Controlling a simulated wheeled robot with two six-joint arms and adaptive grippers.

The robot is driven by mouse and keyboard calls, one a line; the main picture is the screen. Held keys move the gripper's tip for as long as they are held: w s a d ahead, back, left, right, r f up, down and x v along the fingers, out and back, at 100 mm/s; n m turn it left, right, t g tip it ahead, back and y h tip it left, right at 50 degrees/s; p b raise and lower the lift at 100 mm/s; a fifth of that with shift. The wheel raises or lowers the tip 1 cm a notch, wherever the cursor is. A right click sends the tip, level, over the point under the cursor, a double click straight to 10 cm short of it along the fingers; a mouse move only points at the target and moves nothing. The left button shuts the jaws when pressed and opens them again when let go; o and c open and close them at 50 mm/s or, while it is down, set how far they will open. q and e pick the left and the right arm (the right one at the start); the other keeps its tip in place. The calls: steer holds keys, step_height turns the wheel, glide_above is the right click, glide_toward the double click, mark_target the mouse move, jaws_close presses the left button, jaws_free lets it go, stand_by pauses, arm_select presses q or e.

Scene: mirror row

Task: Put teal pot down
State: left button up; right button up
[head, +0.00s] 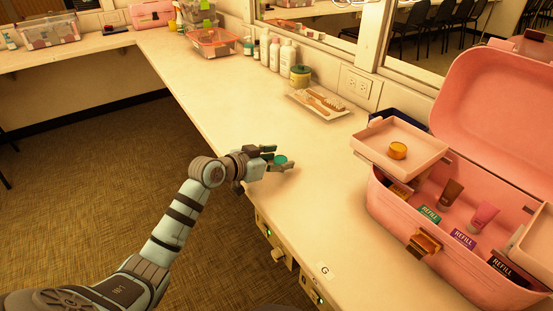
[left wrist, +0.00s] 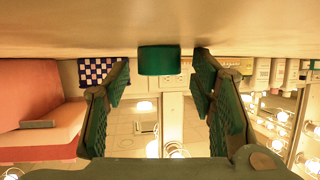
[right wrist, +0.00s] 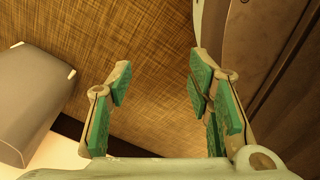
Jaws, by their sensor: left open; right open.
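The teal pot (head: 281,160) is a small round pot standing on the white counter, at the tips of my left gripper. My left gripper (head: 282,159) is open with its fingers around or just short of the pot; the head view does not settle which. In the left wrist view, which is upside down, the teal pot (left wrist: 160,60) touches the counter and shows between the open fingertips, with a gap on both sides. My right gripper (right wrist: 158,75) is open and empty, over the brown carpet. It does not show in the head view.
A pink case (head: 400,213) stands open at the right, with a raised tray (head: 373,152) holding an orange-lidded pot (head: 397,151). A tray of brushes (head: 318,103) and several bottles (head: 275,54) stand by the mirror wall. The counter (head: 225,105) is clear behind the gripper.

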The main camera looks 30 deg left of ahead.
arm_select(q)
steer(key=shift+r, duration=0.2)
steer(key=shift+s+a+r, duration=0.15)
steer(key=shift+s, duration=0.15)
steer(key=p+v, duration=0.4)
steer(key=v, duration=0.7)
steer(key=shift+s, duration=0.15)
arm_select(e)
steer(key=a+r, duration=0.1)
steer(key=r, duration=0.1)
steer(key=s+a+r, duration=0.1)
steer(key=r, duration=0.1)
steer(key=shift+a, duration=0.15)
steer(key=shift+d, duration=0.3)
steer(key=shift+s, duration=0.1)
